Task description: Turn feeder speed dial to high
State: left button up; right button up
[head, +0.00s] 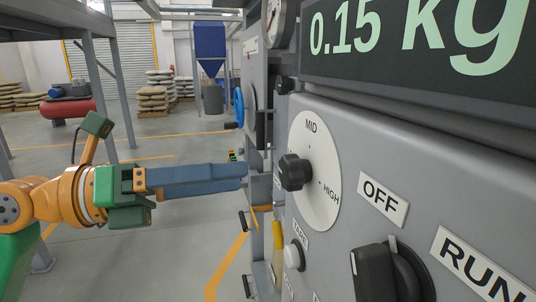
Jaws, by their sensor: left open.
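The feeder speed dial is a black knob (293,172) on a round white plate (318,188) fixed to a grey panel, right of centre in the head view. MID is printed at the plate's top and HIGH at its lower right. I cannot tell exactly where the knob points. My left gripper (243,175) comes in from the left, its long blue fingers level and aimed right. Its tips are left of the knob and apart from it, with nothing seen between them. The fingers overlap in this side view. My right gripper is not in view.
A display (420,45) above the dial reads 0.15 kg. Below the dial are a black OFF/RUN switch (385,275) and a white button (293,256). A blue handwheel (239,107) and brackets stick out along the panel's far side. The floor left of the panel is open.

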aim_at(283, 175)
pick_arm(q)
jog(key=d+p, duration=0.1)
jog(key=d, duration=0.1)
jog(key=d+p, duration=0.1)
jog(key=d, duration=0.1)
jog(key=d+p, duration=0.1)
jog(key=d, duration=0.2)
jog(key=shift+w+r, duration=0.2)
jog(key=shift+r, duration=0.15)
jog(key=shift+w+f, duration=0.15)
jog(key=shift+w, duration=0.05)
jog(key=shift+a, duration=0.1)
grip_shut()
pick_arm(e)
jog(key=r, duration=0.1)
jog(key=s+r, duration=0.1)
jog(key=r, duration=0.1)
pick_arm(q)
jog(key=shift+m, duration=0.3)
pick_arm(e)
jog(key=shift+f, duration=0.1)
